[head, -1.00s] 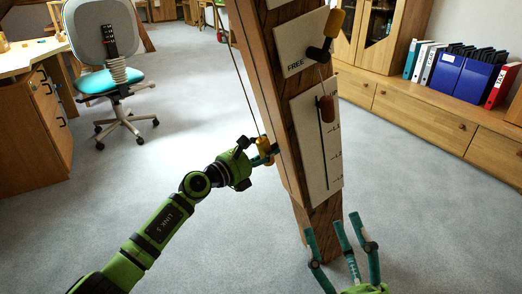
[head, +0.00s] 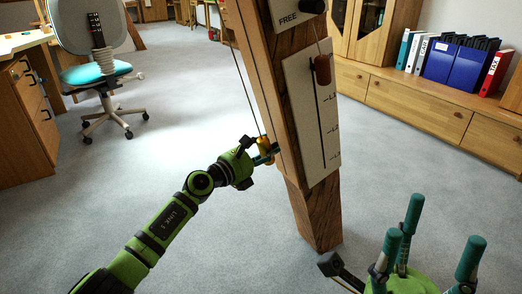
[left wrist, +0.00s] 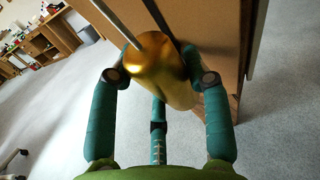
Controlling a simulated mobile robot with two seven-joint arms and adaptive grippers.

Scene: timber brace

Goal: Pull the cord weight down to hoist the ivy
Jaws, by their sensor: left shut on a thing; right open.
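The brass cord weight (head: 264,148) hangs on its cord (head: 241,85) along the left side of the slanted timber post. My left gripper (head: 265,154) is shut on the weight. The left wrist view shows the golden weight (left wrist: 160,70) between its teal fingers (left wrist: 163,95), with the cord running up from its top. A white scale panel (head: 316,120) on the post has a vertical slot, marks and a reddish-brown knob (head: 322,70) near its top. My right gripper (head: 430,245) is open and empty at the lower right. The ivy is not in view.
A plate marked FREE with a dark lever (head: 313,6) is at the post's top edge. An office chair (head: 95,65) and a desk (head: 25,110) stand at left. A low cabinet (head: 420,98) with binders stands at right. The carpet around the post (head: 318,225) is clear.

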